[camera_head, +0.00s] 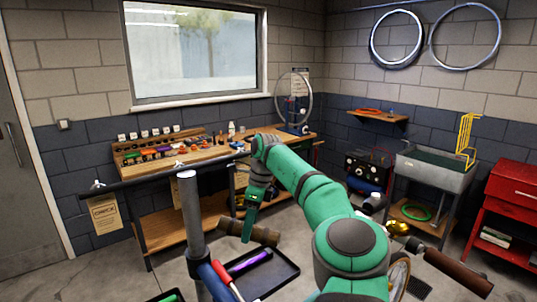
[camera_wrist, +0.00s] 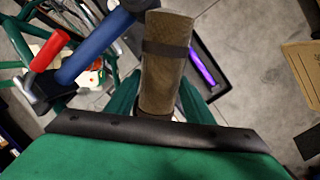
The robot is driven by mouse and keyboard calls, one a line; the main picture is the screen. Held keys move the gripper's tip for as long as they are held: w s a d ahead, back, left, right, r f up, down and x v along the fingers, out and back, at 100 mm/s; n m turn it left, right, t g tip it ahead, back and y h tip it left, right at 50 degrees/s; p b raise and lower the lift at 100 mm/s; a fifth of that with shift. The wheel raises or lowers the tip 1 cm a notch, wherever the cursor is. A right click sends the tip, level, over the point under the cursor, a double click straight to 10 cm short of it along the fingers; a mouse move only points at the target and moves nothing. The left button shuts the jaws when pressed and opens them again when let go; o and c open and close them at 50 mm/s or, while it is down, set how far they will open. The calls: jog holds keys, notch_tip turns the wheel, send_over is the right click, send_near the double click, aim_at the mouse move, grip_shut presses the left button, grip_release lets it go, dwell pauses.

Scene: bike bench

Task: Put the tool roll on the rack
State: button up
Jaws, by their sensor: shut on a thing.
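The tool roll is a brown cylinder with a dark strap; it shows in the head view (camera_head: 266,236) and in the wrist view (camera_wrist: 165,75). My gripper (camera_head: 248,229) is shut on it, with the green fingers on either side of the roll in the wrist view (camera_wrist: 160,103). In the head view the roll lies nearly level, sticks out on both sides of the fingers and is held above the floor. Its middle is hidden by the fingers. I cannot tell for certain which thing is the rack.
A grey repair stand (camera_head: 191,215) with red and blue parts (camera_head: 222,275) stands close left of the roll. A black tray (camera_head: 285,272) with a purple tool (camera_head: 249,262) is on the floor. A wooden workbench (camera_head: 160,212) stands behind. A red cabinet (camera_head: 515,205) is at the right.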

jog(key=s+a+r+m+y, duration=0.1)
jog(key=a+r+m+y, duration=0.1)
jog(key=r+m, duration=0.2)
jog(key=s+a+r+m+y, duration=0.1)
jog(key=r+m, duration=0.3)
jog(key=r, duration=0.4)
jog(key=shift+a+r+y, duration=0.35)
jog(key=shift+a+y, duration=0.35)
jog(key=shift+a, duration=0.05)
jog(key=shift+f, duration=0.1)
